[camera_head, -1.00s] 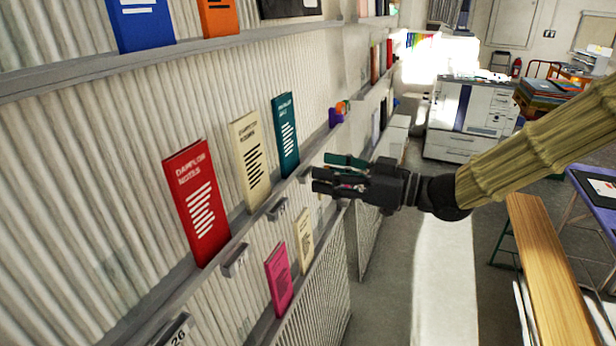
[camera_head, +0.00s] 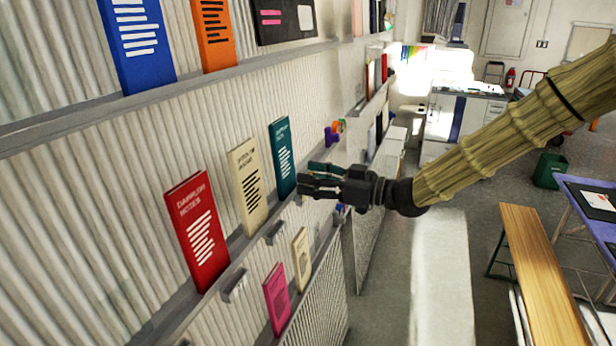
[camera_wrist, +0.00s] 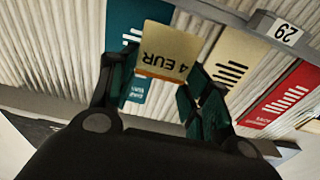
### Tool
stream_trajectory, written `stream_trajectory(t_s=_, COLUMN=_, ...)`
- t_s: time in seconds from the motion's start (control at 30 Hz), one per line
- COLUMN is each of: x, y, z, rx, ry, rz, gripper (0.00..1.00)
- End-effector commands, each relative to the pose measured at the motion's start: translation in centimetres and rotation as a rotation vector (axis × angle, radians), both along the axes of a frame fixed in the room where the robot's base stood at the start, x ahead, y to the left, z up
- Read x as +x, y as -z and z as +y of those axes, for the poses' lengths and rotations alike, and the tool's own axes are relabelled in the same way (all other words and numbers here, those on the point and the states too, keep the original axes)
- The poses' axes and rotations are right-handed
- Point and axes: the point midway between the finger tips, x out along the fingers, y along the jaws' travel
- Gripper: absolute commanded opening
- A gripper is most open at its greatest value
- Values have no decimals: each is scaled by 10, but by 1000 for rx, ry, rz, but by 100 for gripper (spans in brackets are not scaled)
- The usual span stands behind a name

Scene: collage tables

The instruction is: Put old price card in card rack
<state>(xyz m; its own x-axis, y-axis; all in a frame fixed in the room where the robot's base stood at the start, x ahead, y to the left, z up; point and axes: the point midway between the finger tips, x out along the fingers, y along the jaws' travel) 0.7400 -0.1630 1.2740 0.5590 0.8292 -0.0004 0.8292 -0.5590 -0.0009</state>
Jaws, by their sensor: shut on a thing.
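The price card (camera_wrist: 168,50), cream with an orange edge and reading "4 EUR", is between the fingers of my gripper (camera_wrist: 163,75) in the wrist view. My gripper is shut on it. In the head view my gripper (camera_head: 308,182) is in front of the shelf wall, just right of the teal booklet, and the card cannot be made out there. Small grey holders (camera_head: 235,285) sit along the shelf edge, and one with a "29" label (camera_wrist: 286,32) shows in the wrist view. I cannot tell which thing is the card rack.
A red booklet (camera_head: 197,232), a cream booklet (camera_head: 249,188) and a teal booklet (camera_head: 283,158) stand on the shelf. A pink booklet (camera_head: 277,298) stands lower. A wooden bench (camera_head: 545,265) is at the right. The floor between wall and bench looks partly clear.

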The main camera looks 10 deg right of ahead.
Motion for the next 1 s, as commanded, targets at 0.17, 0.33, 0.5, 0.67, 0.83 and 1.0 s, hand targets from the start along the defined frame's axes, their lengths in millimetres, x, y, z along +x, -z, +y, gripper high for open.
stream_trajectory(t_s=0.17, x=24, y=1, z=0, rx=-1, ry=0, rz=-1, gripper=38)
stream_trajectory(t_s=0.33, x=35, y=2, z=1, rx=0, ry=-1, rz=-1, gripper=38)
stream_trajectory(t_s=0.5, x=43, y=3, z=1, rx=0, ry=0, rz=0, gripper=38)
stream_trajectory(t_s=0.67, x=54, y=10, z=1, rx=1, ry=0, rz=4, gripper=38)
stream_trajectory(t_s=0.83, x=54, y=26, z=1, rx=1, ry=0, rz=1, gripper=38)
stream_trajectory(t_s=1.0, x=54, y=34, z=1, rx=-1, ry=0, rz=-1, gripper=38)
